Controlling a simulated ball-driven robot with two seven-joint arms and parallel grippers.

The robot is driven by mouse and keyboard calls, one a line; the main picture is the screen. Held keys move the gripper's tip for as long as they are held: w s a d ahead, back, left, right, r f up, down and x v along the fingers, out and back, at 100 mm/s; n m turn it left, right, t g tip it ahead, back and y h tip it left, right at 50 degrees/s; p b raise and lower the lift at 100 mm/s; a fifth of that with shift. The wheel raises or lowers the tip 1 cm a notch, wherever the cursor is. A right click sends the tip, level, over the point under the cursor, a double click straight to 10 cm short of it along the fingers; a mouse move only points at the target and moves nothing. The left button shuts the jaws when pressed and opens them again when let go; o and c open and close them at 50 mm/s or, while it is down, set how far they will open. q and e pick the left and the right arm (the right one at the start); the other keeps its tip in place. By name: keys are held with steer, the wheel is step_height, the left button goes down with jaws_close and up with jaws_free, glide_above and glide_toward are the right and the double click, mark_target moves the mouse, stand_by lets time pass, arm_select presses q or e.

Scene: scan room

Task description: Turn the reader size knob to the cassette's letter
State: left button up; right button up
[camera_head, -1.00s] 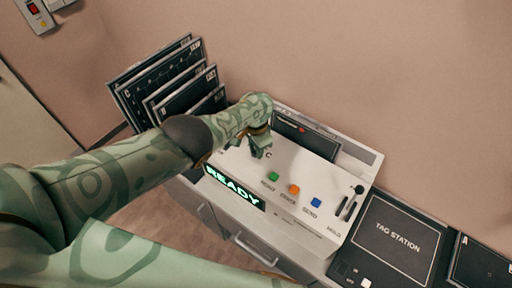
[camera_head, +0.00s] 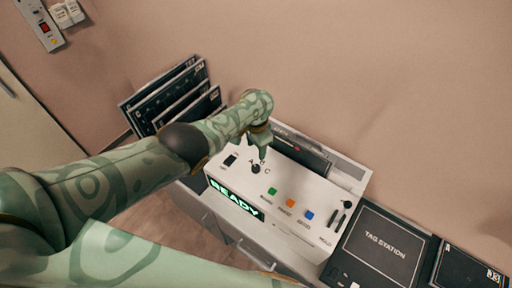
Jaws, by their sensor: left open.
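The white reader (camera_head: 320,190) stands on a cabinet, with a green READY display (camera_head: 236,199) on its front edge. A small dark size knob (camera_head: 256,169) sits on its top, with letters around it; A and C can be read. Where the knob points is too small to tell. A dark cassette (camera_head: 312,158) with a red mark sits in the slot at the reader's back; its letter cannot be read. My left gripper (camera_head: 263,152) is open, pointing down just above and behind the knob, apart from it as far as I can tell. My right gripper is not in view.
Green (camera_head: 272,191), orange (camera_head: 290,203) and blue (camera_head: 309,215) buttons lie right of the knob, a black switch (camera_head: 230,160) left of it. Several dark cassettes (camera_head: 172,95) stand in a rack at the back left. The tag station (camera_head: 384,245) is at the right.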

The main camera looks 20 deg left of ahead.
arm_select(q)
step_height(320, 180, up, 5)
steer(key=p, duration=0.2)
steer(key=shift+p, duration=0.35)
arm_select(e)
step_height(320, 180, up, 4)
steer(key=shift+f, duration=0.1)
arm_select(q)
steer(key=shift+f, duration=0.1)
